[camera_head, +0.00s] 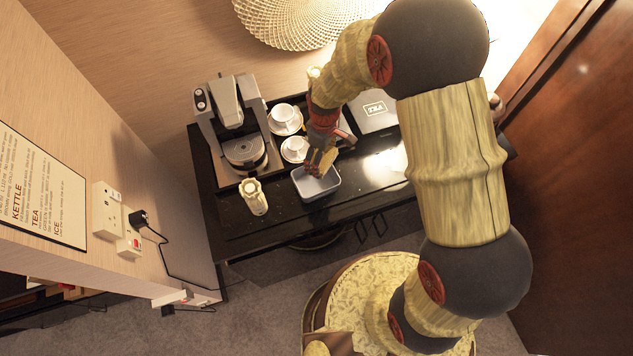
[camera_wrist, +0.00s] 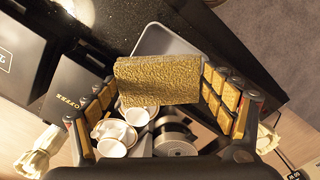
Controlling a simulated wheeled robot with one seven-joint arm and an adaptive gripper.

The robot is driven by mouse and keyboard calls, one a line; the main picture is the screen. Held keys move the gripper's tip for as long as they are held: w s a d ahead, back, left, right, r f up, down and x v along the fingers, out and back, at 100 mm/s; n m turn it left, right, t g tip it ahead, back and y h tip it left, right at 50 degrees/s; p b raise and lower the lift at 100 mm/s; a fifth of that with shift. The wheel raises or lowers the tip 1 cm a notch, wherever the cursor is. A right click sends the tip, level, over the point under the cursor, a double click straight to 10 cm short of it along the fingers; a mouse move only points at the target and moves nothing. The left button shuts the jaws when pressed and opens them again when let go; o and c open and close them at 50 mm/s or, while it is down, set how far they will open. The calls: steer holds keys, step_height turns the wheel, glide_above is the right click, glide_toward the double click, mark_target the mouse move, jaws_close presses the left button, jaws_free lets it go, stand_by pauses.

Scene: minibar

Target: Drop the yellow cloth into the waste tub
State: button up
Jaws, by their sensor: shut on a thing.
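The yellow cloth (camera_wrist: 150,82) spans between the padded fingers of my gripper (camera_wrist: 158,92) in the wrist view, which is shut on it. In the head view the cloth (camera_head: 328,158) shows as a small yellow patch at the end of my gripper (camera_head: 320,163). The waste tub (camera_head: 318,194), a grey-blue open box, stands on the black counter, and my gripper is over its back part. In the wrist view the tub (camera_wrist: 168,38) lies beyond the cloth, which hides part of it. The head view does not clearly show the height of the cloth above the rim.
A coffee machine (camera_head: 240,140) stands left of the tub, with white cups (camera_head: 284,113) behind. A cream ribbed object (camera_head: 253,197) stands at the counter's front left. A dark TEA box (camera_head: 374,110) is at the back right. The black counter (camera_head: 375,172) right of the tub is clear.

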mark_target(322, 164)
step_height(322, 164, down, 5)
steer(key=shift+a+r+b, duration=0.1)
steer(key=shift+b, duration=1.05)
steer(key=o, duration=1.2)
steer(key=shift+r, duration=0.1)
step_height(322, 164, up, 12)
steer(key=shift+f, duration=0.1)
